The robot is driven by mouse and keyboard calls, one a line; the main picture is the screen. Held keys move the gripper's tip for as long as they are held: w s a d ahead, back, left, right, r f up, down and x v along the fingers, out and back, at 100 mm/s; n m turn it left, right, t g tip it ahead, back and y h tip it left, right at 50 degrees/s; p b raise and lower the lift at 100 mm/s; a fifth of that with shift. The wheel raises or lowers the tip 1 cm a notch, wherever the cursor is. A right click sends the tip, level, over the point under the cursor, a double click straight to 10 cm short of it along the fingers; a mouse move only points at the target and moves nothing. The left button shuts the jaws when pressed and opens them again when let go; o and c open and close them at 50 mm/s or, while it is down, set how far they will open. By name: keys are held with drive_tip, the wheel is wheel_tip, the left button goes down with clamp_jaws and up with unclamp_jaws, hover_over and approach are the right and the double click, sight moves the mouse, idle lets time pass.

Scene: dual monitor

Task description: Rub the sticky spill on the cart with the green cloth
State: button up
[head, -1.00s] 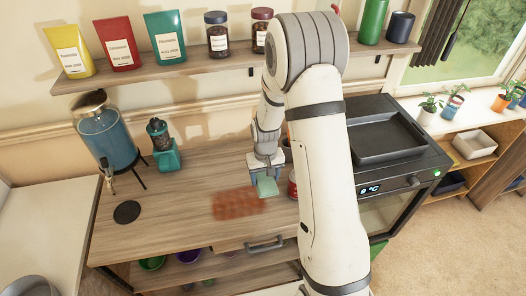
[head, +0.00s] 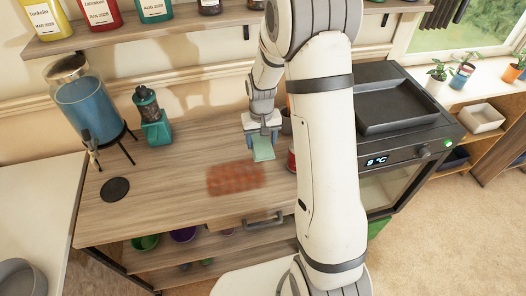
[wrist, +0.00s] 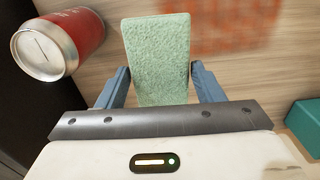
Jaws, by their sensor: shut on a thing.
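The sticky spill (head: 235,178) is a blurry reddish-brown patch on the wooden cart top (head: 150,195). It also shows at the upper right of the wrist view (wrist: 215,22). My gripper (head: 262,133) is shut on the pale green cloth (head: 264,149). In the wrist view the cloth (wrist: 158,55) sticks out flat between the two blue-grey fingers. The cloth is behind and right of the spill in the head view, apart from it in the picture. Whether the cloth touches the cart top is unclear.
A red can (wrist: 85,30) stands close beside the cloth, partly hidden by my arm in the head view. A teal grinder (head: 155,122), blue drink dispenser (head: 88,105) and black coaster (head: 115,189) are to the left. A black oven (head: 392,125) is right.

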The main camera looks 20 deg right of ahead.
drive_tip(key=b, duration=0.1)
drive_tip(key=f+b, duration=0.1)
drive_tip(key=b, duration=0.1)
drive_tip(key=shift+w+d+f, duration=0.1)
drive_tip(key=shift+d, duration=0.2)
